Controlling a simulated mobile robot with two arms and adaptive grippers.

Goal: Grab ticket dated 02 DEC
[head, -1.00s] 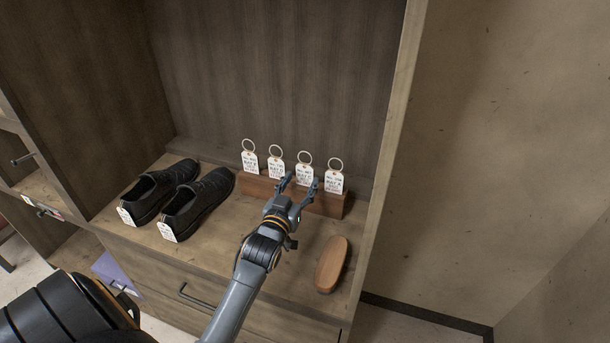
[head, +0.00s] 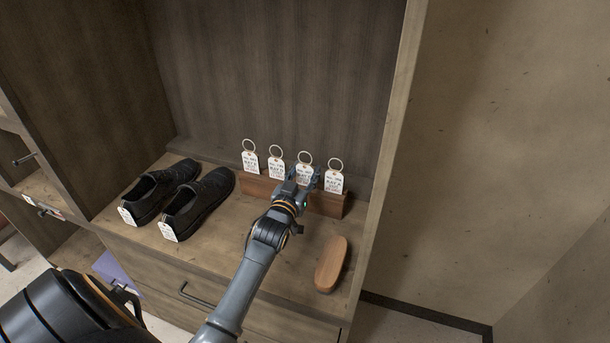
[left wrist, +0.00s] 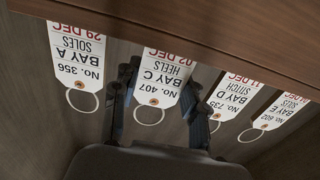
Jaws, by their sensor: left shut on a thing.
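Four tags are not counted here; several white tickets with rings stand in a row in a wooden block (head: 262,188). The ticket dated 02 DEC (left wrist: 164,74), No. 407, BAY C, HEELS, shows upside down in the left wrist view. It is the third from the left in the head view (head: 304,168). My left gripper (head: 304,181) is shut on this ticket, one finger at each side. The ticket's lower end is still at the block. My right gripper is not in view.
The 29 DEC ticket (left wrist: 83,50) and the BAY D ticket (left wrist: 232,97) stand close on either side. Black shoes (head: 200,204) are at the left, a wooden brush (head: 331,264) at the front right. The cabinet's side wall (head: 390,150) is right of the block.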

